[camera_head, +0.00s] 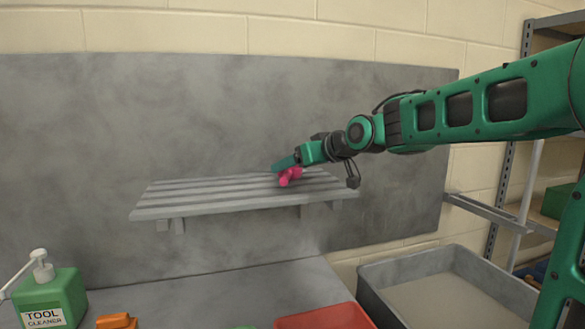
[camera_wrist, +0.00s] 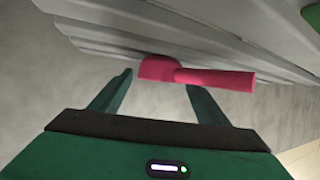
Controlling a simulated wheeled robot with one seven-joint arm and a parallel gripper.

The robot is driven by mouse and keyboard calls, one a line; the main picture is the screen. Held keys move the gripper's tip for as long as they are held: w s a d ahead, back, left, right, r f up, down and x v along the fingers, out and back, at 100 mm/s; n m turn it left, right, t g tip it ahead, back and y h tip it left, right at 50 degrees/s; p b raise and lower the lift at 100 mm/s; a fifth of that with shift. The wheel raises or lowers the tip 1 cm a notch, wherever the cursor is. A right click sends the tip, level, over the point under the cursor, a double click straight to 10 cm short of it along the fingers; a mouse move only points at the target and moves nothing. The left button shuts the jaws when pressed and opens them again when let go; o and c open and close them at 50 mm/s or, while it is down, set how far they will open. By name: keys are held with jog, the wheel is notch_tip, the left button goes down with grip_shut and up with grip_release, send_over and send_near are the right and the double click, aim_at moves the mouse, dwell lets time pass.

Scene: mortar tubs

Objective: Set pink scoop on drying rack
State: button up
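The pink scoop (camera_head: 290,176) is at the slatted grey drying rack (camera_head: 165,207) on the wall, at the rack's upper side right of its middle. In the wrist view the scoop (camera_wrist: 160,68) lies across the front of my fingertips, its handle pointing right, against the rack's slats (camera_wrist: 120,35). My gripper (camera_head: 284,163) is beside the scoop; in the wrist view my gripper's (camera_wrist: 159,80) two green fingers are spread, with a gap showing between them and the scoop's head. The handle covers the right fingertip, so contact there is unclear.
A green tool cleaner bottle (camera_head: 52,297) and an orange object (camera_head: 116,321) stand on the bench at lower left. A red tub (camera_head: 325,318) is at the front edge. A grey mortar tub (camera_head: 385,305) is at right, below metal shelving (camera_head: 520,160).

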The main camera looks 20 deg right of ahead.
dwell(0.3)
jog(key=v, duration=1.2)
